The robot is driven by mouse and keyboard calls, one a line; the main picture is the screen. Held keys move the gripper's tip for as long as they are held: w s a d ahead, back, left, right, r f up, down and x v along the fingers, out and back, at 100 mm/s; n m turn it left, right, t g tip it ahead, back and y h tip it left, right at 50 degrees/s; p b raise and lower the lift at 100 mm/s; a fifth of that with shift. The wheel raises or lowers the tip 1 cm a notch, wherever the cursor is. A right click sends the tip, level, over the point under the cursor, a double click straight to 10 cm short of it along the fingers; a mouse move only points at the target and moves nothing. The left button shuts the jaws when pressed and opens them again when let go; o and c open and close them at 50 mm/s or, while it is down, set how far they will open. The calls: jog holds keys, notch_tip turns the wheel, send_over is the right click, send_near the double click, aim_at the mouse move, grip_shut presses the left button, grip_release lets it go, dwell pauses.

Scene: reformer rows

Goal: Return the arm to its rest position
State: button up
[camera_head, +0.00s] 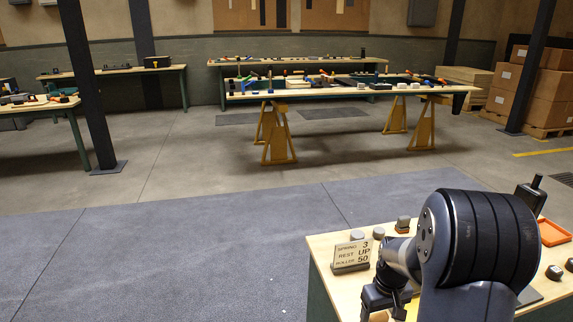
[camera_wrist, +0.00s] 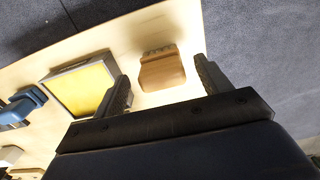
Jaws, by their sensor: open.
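My gripper (camera_wrist: 161,70) is open in the wrist view, its two dark fingers apart with nothing held between them. A tan wooden block (camera_wrist: 162,72) shows on the table beyond and between the fingertips; I cannot tell the height gap. In the head view my arm is bent over the near table (camera_head: 325,287), and my gripper (camera_head: 386,300) hangs low at its left part, partly hidden by the arm. A yellow-topped tray (camera_wrist: 80,88) lies left of the fingers in the wrist view.
A sign (camera_head: 351,255) reading "SPRING 3, REST UP, ROLLER 50" stands near the table's left edge. Small blocks, an orange tray (camera_head: 553,233) and a dark upright device (camera_head: 530,197) are close to the arm. Open floor lies left; a trestle table (camera_head: 345,92) stands farther back.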

notch_tip(320, 180, down, 6)
jog(key=shift+r+b, duration=0.15)
jog(key=shift+b, duration=0.4)
notch_tip(320, 180, up, 3)
jog(key=shift+r+p, duration=0.1)
jog(key=shift+p, duration=0.45)
jog(key=shift+r, duration=0.7)
